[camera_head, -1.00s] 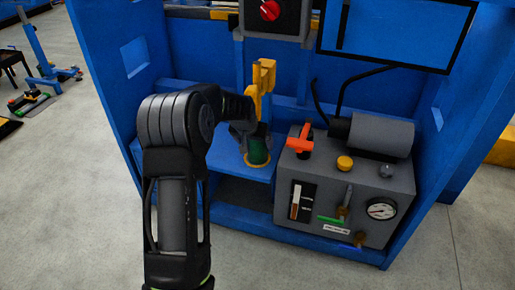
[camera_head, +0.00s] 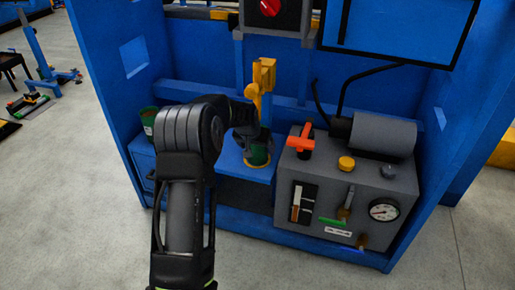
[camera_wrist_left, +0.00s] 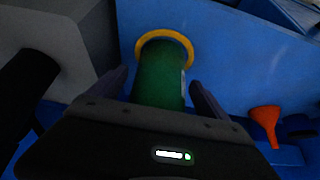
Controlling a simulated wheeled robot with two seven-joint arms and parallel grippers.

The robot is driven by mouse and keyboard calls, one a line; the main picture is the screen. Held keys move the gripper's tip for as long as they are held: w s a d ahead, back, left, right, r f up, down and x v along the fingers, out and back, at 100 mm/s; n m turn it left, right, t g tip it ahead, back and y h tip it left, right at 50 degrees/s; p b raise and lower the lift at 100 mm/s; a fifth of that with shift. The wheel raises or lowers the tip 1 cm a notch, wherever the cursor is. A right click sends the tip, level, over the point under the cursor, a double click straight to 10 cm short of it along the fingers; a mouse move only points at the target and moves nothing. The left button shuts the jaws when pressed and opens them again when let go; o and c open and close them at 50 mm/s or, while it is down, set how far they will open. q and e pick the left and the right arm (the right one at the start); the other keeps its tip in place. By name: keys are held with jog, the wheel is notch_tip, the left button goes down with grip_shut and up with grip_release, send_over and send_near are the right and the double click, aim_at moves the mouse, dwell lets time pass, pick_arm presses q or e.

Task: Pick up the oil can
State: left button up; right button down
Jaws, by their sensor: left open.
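A green can (camera_head: 260,154) stands upright on a yellow ring (camera_wrist_left: 186,42) on the blue shelf, left of the grey machine. I take it for the oil can. In the left wrist view the green can (camera_wrist_left: 158,75) lies between the two fingers of my left gripper (camera_wrist_left: 160,97). The fingers are open, one on each side of it, with no clear grip. In the head view my left gripper (camera_head: 252,142) is at the can and hides its upper part. My right gripper is not in view.
Another green can (camera_head: 149,121) stands at the left of the shelf, partly behind my arm. The grey machine (camera_head: 335,190), with an orange-red handle (camera_head: 301,142) and gauge, is close on the right. A yellow upright part (camera_head: 265,75) rises behind the gripper. An orange funnel (camera_wrist_left: 265,120) shows in the wrist view.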

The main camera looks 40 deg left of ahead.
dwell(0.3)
pick_arm(q)
grip_shut()
dwell(0.9)
